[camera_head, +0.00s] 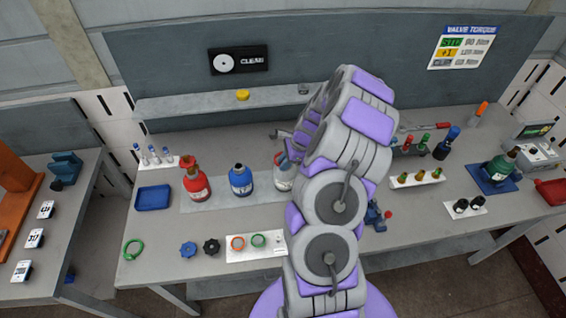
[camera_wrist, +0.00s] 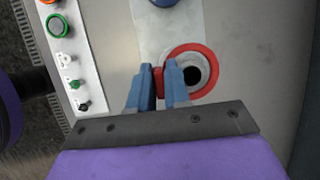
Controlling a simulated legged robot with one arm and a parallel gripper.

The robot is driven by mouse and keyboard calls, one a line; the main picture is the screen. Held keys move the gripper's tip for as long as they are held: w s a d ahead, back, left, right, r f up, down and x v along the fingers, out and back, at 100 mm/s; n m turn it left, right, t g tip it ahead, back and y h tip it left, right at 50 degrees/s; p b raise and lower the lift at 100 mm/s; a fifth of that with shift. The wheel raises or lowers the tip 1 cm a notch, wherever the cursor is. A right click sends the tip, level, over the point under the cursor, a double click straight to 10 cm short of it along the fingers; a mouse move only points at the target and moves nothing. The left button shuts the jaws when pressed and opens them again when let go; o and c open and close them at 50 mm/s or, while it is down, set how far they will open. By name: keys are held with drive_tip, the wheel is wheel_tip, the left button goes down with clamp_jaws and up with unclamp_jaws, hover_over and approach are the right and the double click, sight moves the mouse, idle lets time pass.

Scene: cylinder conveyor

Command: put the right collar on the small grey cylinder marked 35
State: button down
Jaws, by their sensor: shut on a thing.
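My gripper (camera_wrist: 160,78) is shut on the red collar's left side, with red between the blue fingers. From above the collar surrounds the cylinder's top; I cannot tell whether it rests on it. An orange collar (camera_head: 237,243) and a green collar (camera_head: 259,240) lie on a white strip.
A red cylinder (camera_head: 195,184) and a blue cylinder (camera_head: 240,181) stand left of the grey one. A blue tray (camera_head: 153,198) sits at left.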

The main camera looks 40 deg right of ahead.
drive_tip(key=shift+d+f, duration=0.15)
drive_tip(key=shift+d, duration=0.55)
drive_tip(key=shift+d+f, duration=0.1)
drive_tip(key=shift+d, duration=0.6)
drive_tip(key=shift+a+r, duration=0.25)
drive_tip(key=shift+a, duration=0.85)
drive_tip(key=shift+a+p, duration=0.25)
drive_tip(key=shift+p, duration=0.05)
drive_tip(key=shift+d+f, duration=0.2)
drive_tip(key=shift+d, duration=0.35)
drive_tip(key=shift+a+r, duration=0.15)
drive_tip(key=shift+a, duration=0.65)
drive_tip(key=shift+d+p, duration=0.4)
drive_tip(key=shift+d, duration=0.8)
drive_tip(key=shift+a, duration=0.55)
drive_tip(key=shift+d+f, duration=0.15)
drive_tip(key=shift+f, duration=0.05)
